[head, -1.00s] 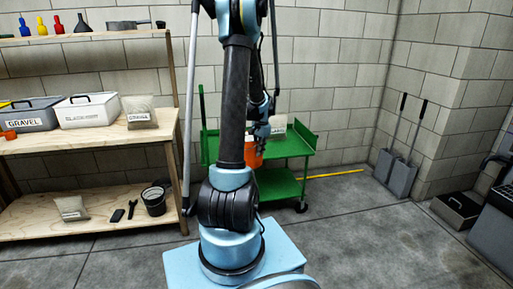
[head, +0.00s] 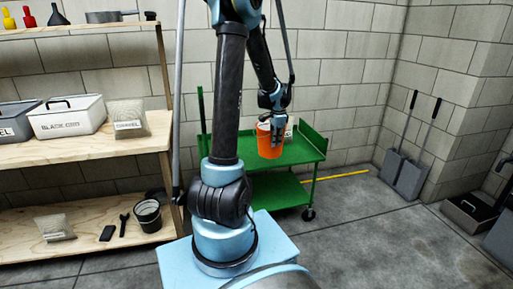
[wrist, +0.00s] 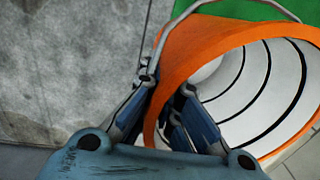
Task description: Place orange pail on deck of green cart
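The orange pail (head: 267,146) hangs upright from my gripper (head: 276,127) in the head view, in front of or over the left part of the green cart's top deck (head: 306,150). I cannot tell whether its base touches the deck. In the wrist view the pail (wrist: 180,60) shows its orange rim, ringed white inside and wire handle. My gripper (wrist: 168,100) is shut on the pail's wall, with one finger outside and one inside. Green cart surface (wrist: 300,20) shows beyond the pail in the wrist view.
A pale item (head: 290,131) sits on the deck behind the pail, mostly hidden. A wooden shelf (head: 100,150) with bins, bags and a black bucket (head: 147,214) stands at left. Two shovels (head: 412,172) lean at the right wall. Floor right of the cart is open.

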